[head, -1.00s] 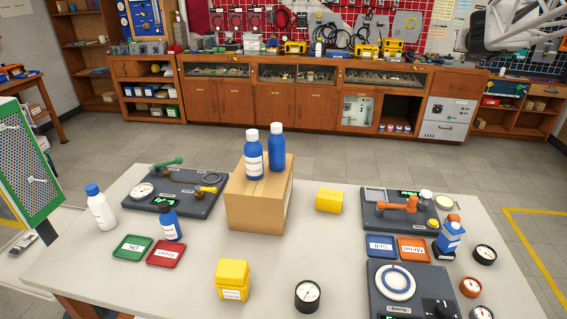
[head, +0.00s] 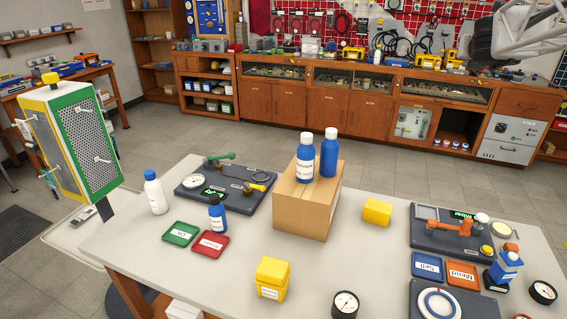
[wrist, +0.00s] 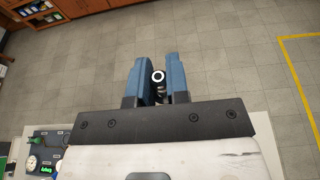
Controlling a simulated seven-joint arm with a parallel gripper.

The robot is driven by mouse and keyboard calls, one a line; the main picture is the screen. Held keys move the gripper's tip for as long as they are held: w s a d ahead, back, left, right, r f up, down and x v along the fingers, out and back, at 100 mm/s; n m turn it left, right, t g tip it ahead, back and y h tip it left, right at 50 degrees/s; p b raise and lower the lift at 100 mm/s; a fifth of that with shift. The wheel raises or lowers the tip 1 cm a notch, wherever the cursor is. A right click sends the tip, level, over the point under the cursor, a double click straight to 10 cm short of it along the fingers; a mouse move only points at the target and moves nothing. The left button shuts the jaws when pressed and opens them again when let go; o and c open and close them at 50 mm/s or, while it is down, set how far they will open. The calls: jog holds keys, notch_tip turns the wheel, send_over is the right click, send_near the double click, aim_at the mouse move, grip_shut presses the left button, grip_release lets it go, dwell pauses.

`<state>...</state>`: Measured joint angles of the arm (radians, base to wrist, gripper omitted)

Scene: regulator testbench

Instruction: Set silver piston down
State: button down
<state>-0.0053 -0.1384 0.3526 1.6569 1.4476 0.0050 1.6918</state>
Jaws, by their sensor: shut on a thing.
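In the wrist view, my gripper (wrist: 158,82) has its two blue fingers closed on a small round part, the silver piston (wrist: 158,76). Its near end shows as a bright ring around a dark centre, and part of its body shows below that between the fingers. The piston is held over the grey tiled floor, beyond the table edge in that view. In the head view, part of my arm shows at the top right; the fingers and the piston cannot be made out there.
The table (head: 330,262) carries a cardboard box (head: 308,208) with two blue bottles on top, green (head: 181,233) and red (head: 210,244) trays, and blue (head: 427,266) and orange (head: 462,274) trays. Yellow boxes, gauges and dark test panels stand around. Bare tabletop shows at front centre.

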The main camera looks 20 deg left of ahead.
aim_at(141, 229)
jog(key=s+a+f+n+g+y, duration=0.2)
jog(key=s+a+f+n+y, duration=0.25)
jog(key=a, duration=0.85)
jog(key=s+a+f+n+g+y, duration=0.1)
jog(key=s+a+f+n+y, duration=0.15)
jog(key=s+a+f, duration=0.75)
jog(key=s+a+f+n+g+y, duration=0.1)
jog(key=a+f+n+g+y, duration=0.2)
jog(key=a, duration=1.3)
jog(key=s+a+f+n+g+y, duration=0.1)
jog(key=s+a+f+n+g, duration=0.1)
jog(key=s+a+f, duration=0.6)
jog(key=s+a+f+n+g+y, duration=0.2)
jog(key=s+a+f+n+g, duration=0.1)
jog(key=s+a+f, duration=0.6)
jog(key=s+a+f+n+g+y, duration=0.1)
jog(key=s+a+f+n+g, duration=0.2)
jog(key=s+a+f, duration=0.5)
jog(key=shift+s+a+f+g, duration=0.1)
jog(key=shift+s+a+g, duration=0.05)
jog(key=shift+s+a, duration=1.2)
jog(key=shift+s+a+f+g, duration=0.1)
jog(key=shift+s+a, duration=0.8)
jog(key=shift+s, duration=0.75)
jog(key=shift+s+a+f+g, duration=0.1)
jog(key=shift+s+a+g, duration=0.05)
jog(key=shift+s+a, duration=1.2)
jog(key=shift+s+f, duration=0.35)
jog(key=shift+s, duration=0.35)
jog(key=shift+a, duration=0.1)
